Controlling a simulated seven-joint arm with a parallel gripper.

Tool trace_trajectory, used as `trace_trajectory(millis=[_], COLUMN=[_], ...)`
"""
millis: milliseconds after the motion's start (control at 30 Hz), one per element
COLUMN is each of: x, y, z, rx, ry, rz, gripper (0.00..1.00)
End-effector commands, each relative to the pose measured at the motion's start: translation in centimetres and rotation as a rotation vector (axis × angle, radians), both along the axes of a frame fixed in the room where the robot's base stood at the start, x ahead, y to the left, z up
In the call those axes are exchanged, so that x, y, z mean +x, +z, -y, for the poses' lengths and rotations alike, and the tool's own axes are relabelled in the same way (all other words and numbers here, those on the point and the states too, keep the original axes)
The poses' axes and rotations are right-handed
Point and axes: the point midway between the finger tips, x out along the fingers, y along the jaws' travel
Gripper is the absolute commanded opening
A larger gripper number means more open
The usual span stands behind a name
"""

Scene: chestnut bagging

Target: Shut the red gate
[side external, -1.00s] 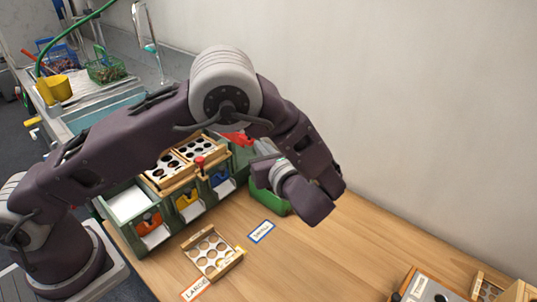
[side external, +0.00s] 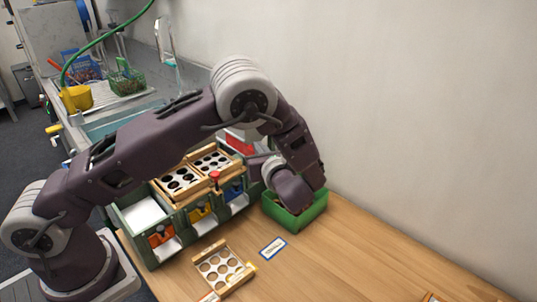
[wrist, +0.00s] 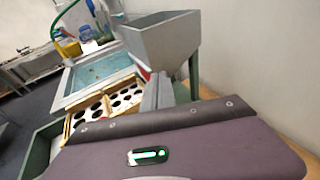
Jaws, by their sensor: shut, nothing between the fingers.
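A red part (side external: 240,142), which looks like the red gate, shows behind the sorter, partly hidden by my arm. In the wrist view a sliver of red (wrist: 145,72) shows below the grey hopper (wrist: 160,45), beside my fingers. I cannot tell whether the gate is open or shut. My gripper (side external: 258,162) is low at the sorter's right end, close to the red part; contact cannot be made out. Its fingers (wrist: 158,92) are together with nothing between them.
The green sorter (side external: 150,255) has wooden hole trays (side external: 182,180), a red knob (side external: 214,175) and orange, yellow and blue chute fronts. A green bin (side external: 305,215) is under my wrist. A wooden hole tray (side external: 222,270) and blue-edged card (side external: 273,247) lie on the bench. The right bench is mostly clear.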

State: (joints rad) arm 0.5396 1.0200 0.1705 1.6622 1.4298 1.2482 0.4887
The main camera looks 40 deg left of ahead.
Motion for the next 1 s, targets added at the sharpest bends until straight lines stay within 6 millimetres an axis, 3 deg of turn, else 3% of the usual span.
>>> trace_trajectory(millis=[200, 567, 667, 1000], x=[0.0, -0.2, -0.9, -5.0], y=[0.0, 0.1, 0.4, 2.3], z=[-2.3, -2.4, -0.7, 8.1], rx=[0.001, 0.004, 0.002, -0.004], ry=[0.002, 0.008, 0.002, -0.008], rz=[-0.001, -0.001, 0.000, 0.002], gripper=[0.00, 0.00, 0.00, 0.00])
